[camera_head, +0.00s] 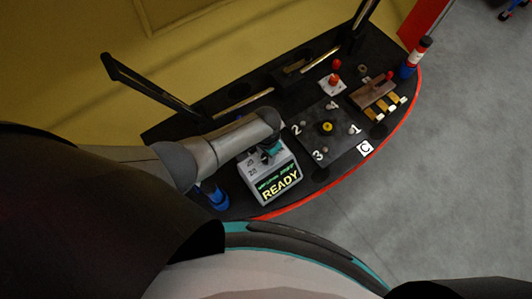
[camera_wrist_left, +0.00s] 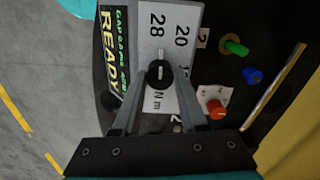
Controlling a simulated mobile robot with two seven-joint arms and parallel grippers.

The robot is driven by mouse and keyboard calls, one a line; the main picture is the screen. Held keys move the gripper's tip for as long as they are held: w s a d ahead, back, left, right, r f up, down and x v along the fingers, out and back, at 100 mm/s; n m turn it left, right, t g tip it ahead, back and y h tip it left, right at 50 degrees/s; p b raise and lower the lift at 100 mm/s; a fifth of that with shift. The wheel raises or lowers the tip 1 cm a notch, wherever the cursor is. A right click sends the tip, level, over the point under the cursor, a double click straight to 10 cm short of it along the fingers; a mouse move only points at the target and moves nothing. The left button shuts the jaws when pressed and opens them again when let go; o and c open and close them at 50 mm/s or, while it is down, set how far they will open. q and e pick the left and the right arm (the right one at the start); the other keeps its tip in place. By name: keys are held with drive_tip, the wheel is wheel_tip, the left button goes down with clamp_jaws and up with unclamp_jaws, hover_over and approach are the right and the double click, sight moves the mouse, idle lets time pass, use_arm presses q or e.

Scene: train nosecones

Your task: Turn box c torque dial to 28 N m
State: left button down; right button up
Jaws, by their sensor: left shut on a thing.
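The torque box (camera_head: 284,184) is a pale box with a lit screen reading READY, on the dark table in the head view. In the left wrist view its light dial plate (camera_wrist_left: 182,52) shows the numbers 28 and 20 and the letters N m. A round black dial knob (camera_wrist_left: 159,74) sits on that plate. My left gripper (camera_wrist_left: 159,80) is shut on the knob, one finger on each side; it also shows over the box in the head view (camera_head: 270,154). I cannot clearly tell which number the knob points to. My right gripper is not in view.
A dark plate with numbered spots and a yellow-centred part (camera_head: 327,127) lies right of the box. A white label C (camera_head: 365,148) is near the red-edged rim.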

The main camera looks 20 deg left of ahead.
sight(266, 158)
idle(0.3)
use_arm(q)
drive_tip(key=shift+c, duration=2.2)
unclamp_jaws()
drive_tip(key=shift+r, duration=0.1)
wheel_tip(266, 158, up, 15)
drive_tip(key=p, duration=0.5)
drive_tip(key=shift+p, duration=0.3)
drive_tip(key=shift+s, duration=0.15)
